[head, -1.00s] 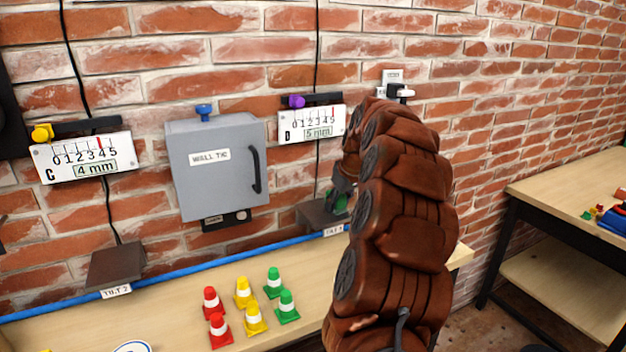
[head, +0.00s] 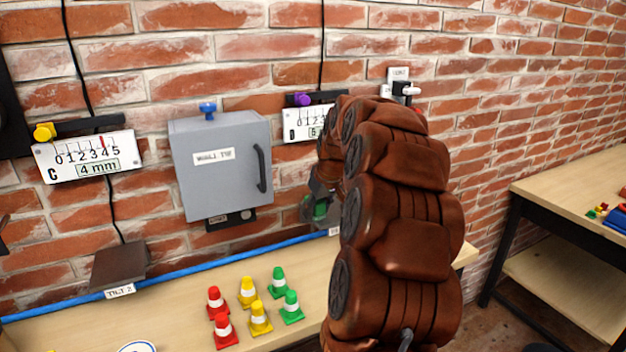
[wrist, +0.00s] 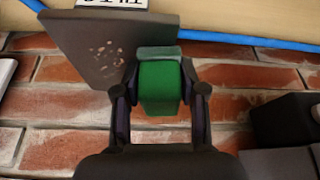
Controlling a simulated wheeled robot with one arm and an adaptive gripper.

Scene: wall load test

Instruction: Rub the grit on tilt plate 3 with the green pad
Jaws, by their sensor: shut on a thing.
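My gripper (wrist: 160,105) is shut on the green pad (wrist: 160,85), with one finger on each side of it. The pad has a paler green end that points up in the wrist view. Tilt plate 3 (wrist: 75,35) is the dark plate left of the pad, with a patch of pale grit (wrist: 110,52) on its face. The pad overlaps the plate's right edge in the picture; I cannot tell whether they touch. In the head view the green pad (head: 319,209) shows small beside my arm, which hides part of the plate.
A blue pipe (head: 200,269) runs along the wall at the back of the bench. A grey wall box (head: 220,175) hangs left of my gripper. Red, yellow and green cones (head: 259,318) stand on the bench. Tilt plate 2 (head: 118,266) is at the left.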

